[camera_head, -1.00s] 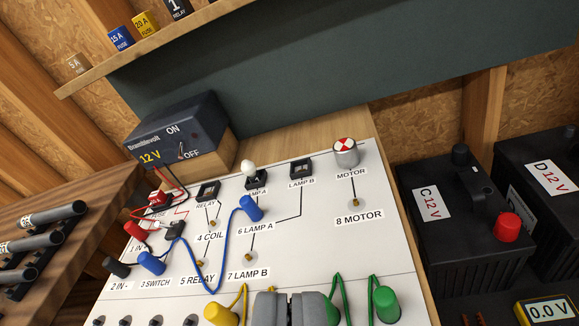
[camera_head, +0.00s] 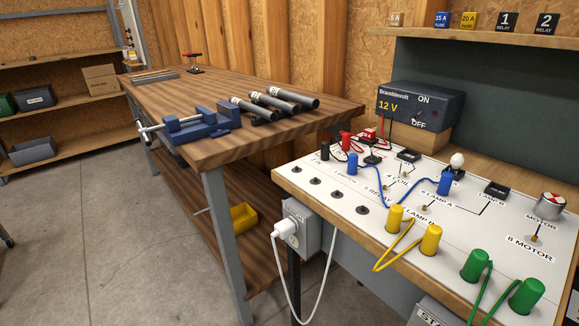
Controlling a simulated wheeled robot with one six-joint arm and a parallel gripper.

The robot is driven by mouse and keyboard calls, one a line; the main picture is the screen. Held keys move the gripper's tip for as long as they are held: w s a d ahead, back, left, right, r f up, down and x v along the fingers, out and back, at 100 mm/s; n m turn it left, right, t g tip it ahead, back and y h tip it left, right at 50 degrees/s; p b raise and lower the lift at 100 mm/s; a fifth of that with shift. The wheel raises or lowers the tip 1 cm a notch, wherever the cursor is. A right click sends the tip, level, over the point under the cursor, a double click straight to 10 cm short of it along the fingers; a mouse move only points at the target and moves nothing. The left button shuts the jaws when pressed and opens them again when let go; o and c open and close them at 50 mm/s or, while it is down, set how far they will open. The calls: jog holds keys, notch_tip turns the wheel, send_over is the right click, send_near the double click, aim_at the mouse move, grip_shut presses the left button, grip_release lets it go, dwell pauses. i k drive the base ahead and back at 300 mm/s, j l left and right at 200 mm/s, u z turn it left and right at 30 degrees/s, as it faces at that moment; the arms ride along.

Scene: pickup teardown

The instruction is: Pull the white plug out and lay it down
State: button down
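The white plug (camera_head: 286,228) sits in a grey socket box (camera_head: 305,226) mounted at the left end of the white panel bench, below its top. Its white cord (camera_head: 325,275) hangs from the plug in a loop and runs back up under the bench. The plug appears seated against the box face. My gripper is not in view now.
The white panel (camera_head: 375,200) carries blue, yellow and green plugs with leads, a lamp and a motor. A wooden workbench (camera_head: 215,150) with a blue vise (camera_head: 190,130) and tubes stands left. A yellow bin (camera_head: 243,218) is on its lower shelf. Open floor lies at left.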

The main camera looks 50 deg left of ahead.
aim_at(286, 227)
jog(key=k+u, duration=0.4)
jog(key=k, duration=0.15)
jog(key=k+j+u, duration=0.25)
jog(key=k+u, duration=0.15)
jog(key=k, duration=0.15)
